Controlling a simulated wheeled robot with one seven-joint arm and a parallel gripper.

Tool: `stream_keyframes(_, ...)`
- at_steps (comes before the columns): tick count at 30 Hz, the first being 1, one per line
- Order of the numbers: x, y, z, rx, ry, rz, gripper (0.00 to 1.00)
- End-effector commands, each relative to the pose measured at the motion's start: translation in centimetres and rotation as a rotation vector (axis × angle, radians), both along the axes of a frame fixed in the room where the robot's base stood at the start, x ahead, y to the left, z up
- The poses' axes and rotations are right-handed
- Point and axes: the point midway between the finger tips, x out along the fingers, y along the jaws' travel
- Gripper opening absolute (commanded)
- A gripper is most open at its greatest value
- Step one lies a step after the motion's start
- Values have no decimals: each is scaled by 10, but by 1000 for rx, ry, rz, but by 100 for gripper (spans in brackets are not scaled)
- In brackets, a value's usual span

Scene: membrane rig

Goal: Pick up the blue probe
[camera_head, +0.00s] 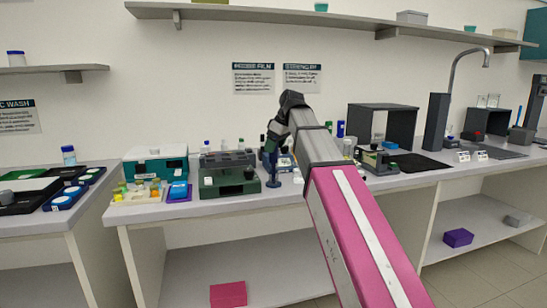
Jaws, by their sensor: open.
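My gripper (270,154) hangs from the bent dark wrist over the middle of the long bench, small and dark in the view. It is open, but its fingers are hard to make out. Just below it, a slim dark-blue upright piece (273,172) stands on a round base on the bench; this may be the blue probe. I cannot tell whether the fingers are around it or in front of it. My forearm hides part of the bench to the right.
A dark green box (229,183) stands close to the left of my gripper. Further left are a teal case (155,165) and a bright blue item (179,190). A dark open hood (384,121) and a black mat (420,165) are to the right. A shelf (330,18) runs above.

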Motion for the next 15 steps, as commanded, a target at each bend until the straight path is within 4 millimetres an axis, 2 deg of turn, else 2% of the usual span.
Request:
stream_keyframes(4,3,7,-19,-1,1,1,66)
stream_keyframes(12,4,8,-22,0,0,1,66)
stream_keyframes(13,4,8,-22,0,0,1,59)
stream_keyframes(15,4,8,-22,0,0,1,36)
